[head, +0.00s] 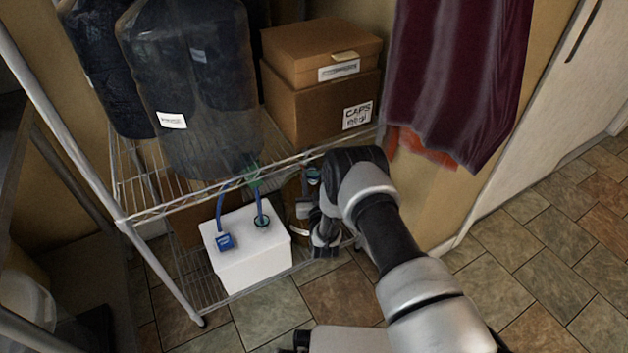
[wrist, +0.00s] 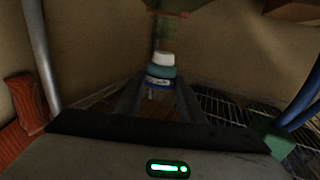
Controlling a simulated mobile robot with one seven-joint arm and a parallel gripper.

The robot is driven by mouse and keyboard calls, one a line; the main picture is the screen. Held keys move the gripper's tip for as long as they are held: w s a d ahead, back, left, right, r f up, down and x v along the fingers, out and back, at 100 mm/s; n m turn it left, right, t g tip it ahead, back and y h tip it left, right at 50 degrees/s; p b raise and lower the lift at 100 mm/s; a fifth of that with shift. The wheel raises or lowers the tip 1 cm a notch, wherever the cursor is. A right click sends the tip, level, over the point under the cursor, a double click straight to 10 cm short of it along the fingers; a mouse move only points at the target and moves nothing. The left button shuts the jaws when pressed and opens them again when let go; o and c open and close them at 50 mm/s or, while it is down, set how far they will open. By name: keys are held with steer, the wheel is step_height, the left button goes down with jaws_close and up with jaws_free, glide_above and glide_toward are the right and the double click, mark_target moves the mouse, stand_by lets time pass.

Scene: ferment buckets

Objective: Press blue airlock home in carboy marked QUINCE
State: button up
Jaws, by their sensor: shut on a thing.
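My gripper (wrist: 159,90) is shut on a small blue-teal piece with a white cap, which looks like the blue airlock (wrist: 161,72). In the head view, a small blue piece (head: 313,173) shows just above my gripper, at the lower shelf's right end. A brown rounded vessel (head: 294,190), perhaps a carboy, stands beside my gripper and is largely hidden by it and the shelf edge. I cannot read the name QUINCE anywhere. I cannot tell whether the airlock touches a carboy mouth.
A white box-shaped container (head: 250,255) with blue tubes stands left of my gripper on the low shelf. Large dark carboys (head: 190,90) and brown boxes (head: 318,95) fill the shelf above, whose wire edge (head: 215,188) hangs close over my gripper. Tiled floor lies open at right.

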mark_target(312, 170)
steer(key=shift+w+a+f, duration=0.1)
steer(key=shift+w+a, duration=0.1)
steer(key=shift+w, duration=0.85)
steer(key=shift+w+a+f, duration=0.1)
steer(key=shift+w+a, duration=0.1)
steer(key=shift+w, duration=0.85)
steer(key=shift+w+a+f, duration=0.1)
steer(key=shift+w+a, duration=0.1)
steer(key=shift+w, duration=0.85)
steer(key=shift+w+a, duration=0.1)
steer(key=shift+w, duration=0.2)
steer(key=shift+w, duration=0.35)
steer(key=shift+w+a, duration=0.1)
steer(key=shift+f, duration=0.15)
steer(key=shift+f, duration=0.35)
steer(key=shift+f, duration=0.55)
stand_by(1.5)
